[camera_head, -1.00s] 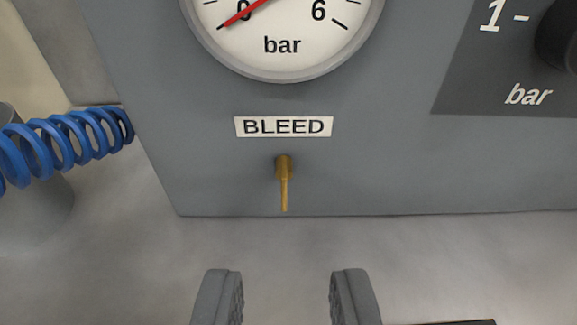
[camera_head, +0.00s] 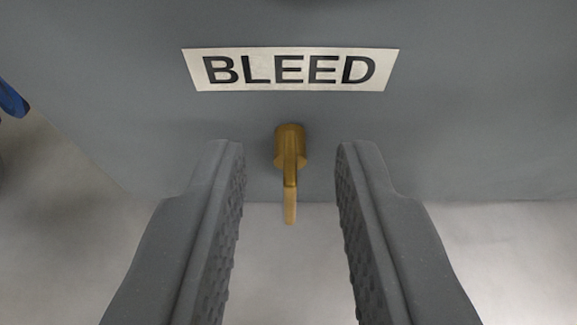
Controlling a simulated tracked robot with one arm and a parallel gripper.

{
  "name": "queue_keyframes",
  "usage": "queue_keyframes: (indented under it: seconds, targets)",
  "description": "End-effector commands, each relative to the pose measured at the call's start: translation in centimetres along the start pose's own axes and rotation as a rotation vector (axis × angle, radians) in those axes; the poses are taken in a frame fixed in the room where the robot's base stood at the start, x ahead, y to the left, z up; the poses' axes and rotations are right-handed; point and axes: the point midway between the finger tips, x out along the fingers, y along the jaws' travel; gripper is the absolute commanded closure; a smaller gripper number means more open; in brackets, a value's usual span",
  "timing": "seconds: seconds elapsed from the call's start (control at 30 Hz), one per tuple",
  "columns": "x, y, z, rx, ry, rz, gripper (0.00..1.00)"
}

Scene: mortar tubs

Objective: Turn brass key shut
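The brass key (camera_head: 290,165) sticks out of the grey panel, below the white BLEED label (camera_head: 290,69). Its lever hangs straight down in the picture. My gripper (camera_head: 290,165) is open, with one ridged grey finger on each side of the key. There is a clear gap between the key and each finger, and neither touches it. Nothing is held.
The grey panel (camera_head: 470,120) fills the upper part of the view, and its lower edge runs just behind the key. A pale grey surface (camera_head: 290,270) lies below it. A bit of blue coiled hose (camera_head: 12,100) shows at the left edge.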

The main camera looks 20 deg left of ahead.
Motion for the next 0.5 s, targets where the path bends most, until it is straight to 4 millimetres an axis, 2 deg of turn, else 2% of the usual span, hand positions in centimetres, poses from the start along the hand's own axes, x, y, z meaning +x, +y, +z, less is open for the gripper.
queue_keyframes:
  seconds: [0.2, 0.23, 0.3, 0.5]
  targets:
    - [0.01, 0.00, -0.01, 0.000, 0.000, 0.000, 0.75]
    - [0.01, 0.00, -0.01, 0.000, 0.000, 0.000, 0.80]
    - [0.01, 0.00, -0.03, 0.000, 0.001, 0.000, 1.00]
    - [-0.08, 0.31, 0.00, 0.001, 0.001, 0.002, 1.00]
